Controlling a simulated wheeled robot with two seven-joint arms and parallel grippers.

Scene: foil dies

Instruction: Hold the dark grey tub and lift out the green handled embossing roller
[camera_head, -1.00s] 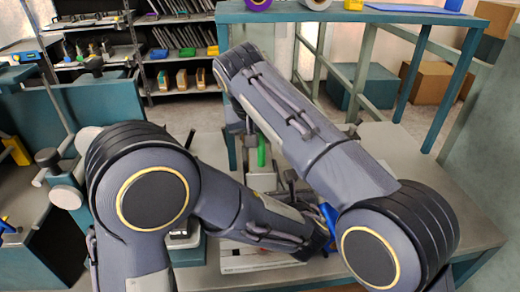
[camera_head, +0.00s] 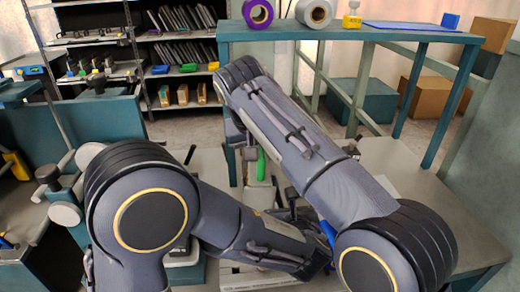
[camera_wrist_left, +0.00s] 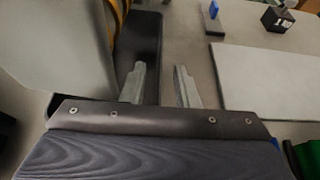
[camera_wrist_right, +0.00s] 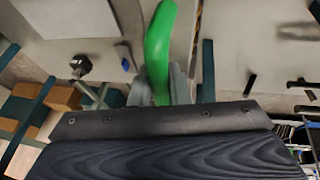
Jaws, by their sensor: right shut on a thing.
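The green handle (camera_head: 261,165) of the embossing roller stands upright near the middle of the head view. In the right wrist view the green handle (camera_wrist_right: 159,45) runs between the fingers of my right gripper (camera_wrist_right: 159,88), which is shut on it. The roller's lower end is hidden. A dark grey shape with a rounded corner, which looks like the tub (camera_wrist_left: 147,40), lies ahead of my left gripper (camera_wrist_left: 160,85) in the left wrist view. That gripper's fingers are apart. I cannot tell whether they touch the tub. In the head view my arms hide most of the tub area.
A teal raised shelf (camera_head: 390,35) stands behind, with a purple roll (camera_head: 257,13) and a grey roll (camera_head: 314,12) on top. A light flat board (camera_wrist_left: 262,78), a black block (camera_wrist_left: 277,19) and a blue item (camera_wrist_left: 213,10) lie on the table. The right side of the table looks clear.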

